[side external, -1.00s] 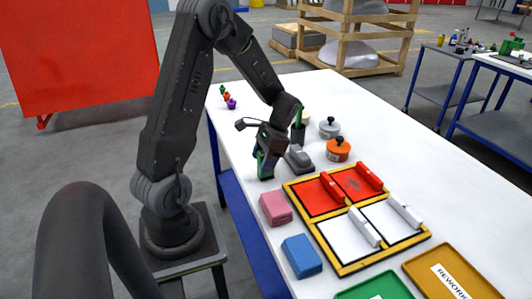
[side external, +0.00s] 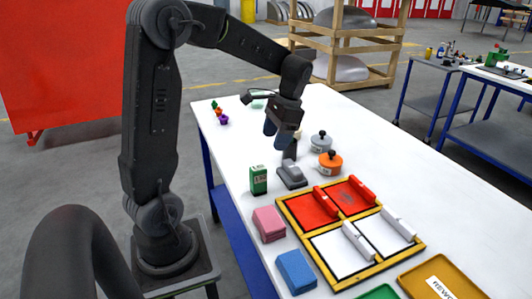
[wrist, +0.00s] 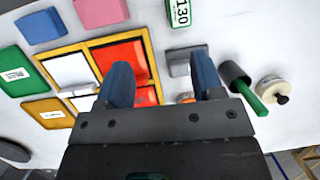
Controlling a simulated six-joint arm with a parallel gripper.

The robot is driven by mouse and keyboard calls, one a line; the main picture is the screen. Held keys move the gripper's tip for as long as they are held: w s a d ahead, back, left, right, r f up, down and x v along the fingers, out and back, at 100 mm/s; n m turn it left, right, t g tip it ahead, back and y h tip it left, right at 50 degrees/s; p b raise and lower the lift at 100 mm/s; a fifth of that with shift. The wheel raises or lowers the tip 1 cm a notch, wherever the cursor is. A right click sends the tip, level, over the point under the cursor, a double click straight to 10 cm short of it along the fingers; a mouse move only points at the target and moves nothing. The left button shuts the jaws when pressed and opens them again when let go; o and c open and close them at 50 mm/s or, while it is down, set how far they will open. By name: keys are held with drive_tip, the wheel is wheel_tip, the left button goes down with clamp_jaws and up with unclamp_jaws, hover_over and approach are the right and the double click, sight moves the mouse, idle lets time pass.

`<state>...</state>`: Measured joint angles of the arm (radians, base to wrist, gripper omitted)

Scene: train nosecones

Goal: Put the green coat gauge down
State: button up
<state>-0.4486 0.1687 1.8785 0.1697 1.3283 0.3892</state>
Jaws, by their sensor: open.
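The green coat gauge (side external: 258,179) is a small upright green box with a pale label. It stands on the white table, left of the grey block, and nothing holds it. In the wrist view its numbered face (wrist: 180,12) shows at the top edge, partly cut off. My gripper (side external: 275,138) is above the table, up and behind the gauge and apart from it. In the wrist view its two blue fingers (wrist: 161,72) are spread with nothing gripped between them.
A grey block (side external: 291,178) sits right of the gauge. A grey pot (side external: 321,141) and an orange pot (side external: 330,163) stand farther right. A pink block (side external: 269,224), blue block (side external: 296,271) and yellow-framed panels (side external: 318,245) lie in front.

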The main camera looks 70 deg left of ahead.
drive_tip(key=s+d+r+t, duration=0.2)
drive_tip(key=s+d+t, duration=0.2)
drive_tip(key=d, duration=0.5)
drive_tip(key=s+d+r+t, duration=0.3)
drive_tip(key=s+d+t, duration=0.1)
drive_tip(key=s+d, duration=0.3)
drive_tip(key=shift+d+r+t+h, duration=0.3)
drive_tip(key=shift+d+t, duration=0.1)
drive_tip(key=shift+d, duration=0.45)
